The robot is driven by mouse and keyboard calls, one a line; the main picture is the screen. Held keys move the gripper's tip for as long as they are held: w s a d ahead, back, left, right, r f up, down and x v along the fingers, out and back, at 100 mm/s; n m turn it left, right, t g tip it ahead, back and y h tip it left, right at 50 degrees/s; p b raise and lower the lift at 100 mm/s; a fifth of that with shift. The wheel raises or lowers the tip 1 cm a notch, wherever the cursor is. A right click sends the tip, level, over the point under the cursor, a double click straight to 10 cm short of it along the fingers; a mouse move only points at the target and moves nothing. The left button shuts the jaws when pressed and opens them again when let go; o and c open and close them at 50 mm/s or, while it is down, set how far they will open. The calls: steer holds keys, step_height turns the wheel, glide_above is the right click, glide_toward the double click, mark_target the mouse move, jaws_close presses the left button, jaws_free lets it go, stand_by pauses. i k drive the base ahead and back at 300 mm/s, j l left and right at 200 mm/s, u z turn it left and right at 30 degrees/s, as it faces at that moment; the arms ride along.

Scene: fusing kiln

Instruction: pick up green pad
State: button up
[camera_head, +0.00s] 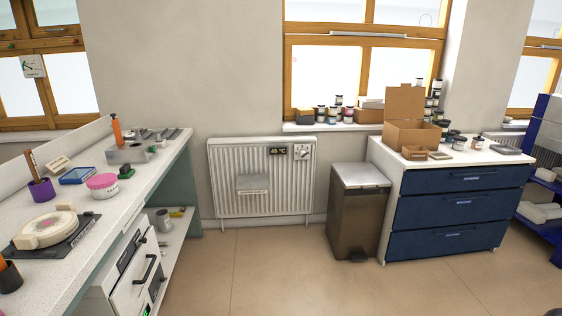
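A small dark green block (126,172), which looks like the green pad, lies on the white speckled counter (143,186) at the left. It sits just right of and behind a pink-and-white tub (102,186). A blue-rimmed tray (77,175) lies to its left. A smaller green spot shows farther back, beside a grey block (129,153); I cannot tell what it is. My gripper is not in view.
A round cream plate (45,229) on a dark base and a purple cup (42,190) stand nearer on the counter. A radiator (261,178), a bin (358,215) and a blue drawer cabinet (456,212) line the back. The middle floor (275,270) is clear.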

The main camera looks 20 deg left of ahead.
mark_target(125, 171)
steer(key=i+j+u, duration=0.15)
steer(key=i+u, duration=0.2)
steer(key=i, duration=0.2)
steer(key=i+u, duration=0.35)
steer(key=i, duration=0.15)
steer(key=i+l+u, duration=0.15)
steer(key=i+u, duration=0.25)
steer(key=i, duration=0.15)
steer(key=i+j+u, duration=0.1)
steer(key=i+u, duration=0.2)
steer(key=u, duration=0.2)
steer(key=i+u, duration=0.25)
steer(key=u, duration=0.2)
steer(key=i+l+u, duration=0.15)
steer(key=u, duration=0.35)
steer(key=i+u, duration=0.7)
steer(key=k+l, duration=0.05)
